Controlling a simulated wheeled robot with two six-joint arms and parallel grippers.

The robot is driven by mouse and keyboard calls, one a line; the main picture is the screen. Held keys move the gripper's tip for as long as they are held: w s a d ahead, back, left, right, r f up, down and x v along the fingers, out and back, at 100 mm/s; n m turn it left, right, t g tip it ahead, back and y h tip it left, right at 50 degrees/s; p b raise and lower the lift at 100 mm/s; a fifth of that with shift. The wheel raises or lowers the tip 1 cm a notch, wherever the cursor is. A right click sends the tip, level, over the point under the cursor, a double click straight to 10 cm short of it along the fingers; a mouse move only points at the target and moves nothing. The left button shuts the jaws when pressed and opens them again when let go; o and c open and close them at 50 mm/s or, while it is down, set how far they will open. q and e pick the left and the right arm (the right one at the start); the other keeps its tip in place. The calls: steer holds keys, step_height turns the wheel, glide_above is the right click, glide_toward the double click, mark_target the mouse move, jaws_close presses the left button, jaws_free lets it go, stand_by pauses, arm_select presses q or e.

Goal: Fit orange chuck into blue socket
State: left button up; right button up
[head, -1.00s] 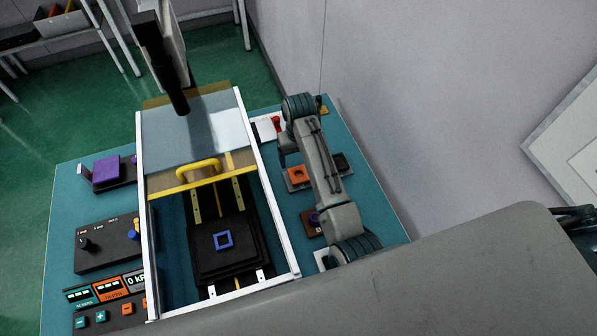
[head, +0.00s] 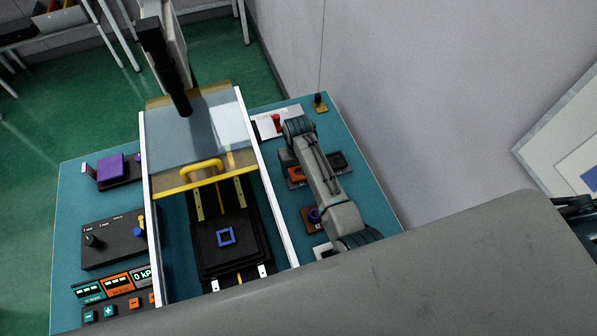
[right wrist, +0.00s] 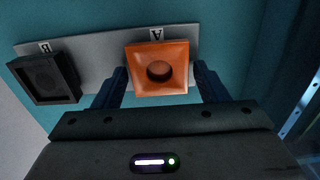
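The orange chuck (right wrist: 158,80) is a square block with a round hole, on the pad marked A of a grey plate (right wrist: 98,63). In the head view the chuck (head: 296,175) is partly hidden by my right arm. My right gripper (right wrist: 160,82) is open, with one dark blue finger on each side of the chuck. I cannot tell whether the fingers touch it. It also shows partly in the head view (head: 288,160). The blue socket (head: 219,238) is a square outline on a black stepped stage inside the white-railed frame. My left gripper is not in view.
A black square block (right wrist: 45,78) sits on pad B. A clear cover with a yellow handle (head: 203,166) spans the frame's far half; the near half is uncovered. A white rail (head: 266,190) stands between plate and stage. A brown purple-ringed block (head: 313,225) sits nearer.

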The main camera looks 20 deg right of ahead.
steer(key=c, duration=0.7)
steer(key=shift+c, duration=0.2)
steer(key=shift+r, duration=0.1)
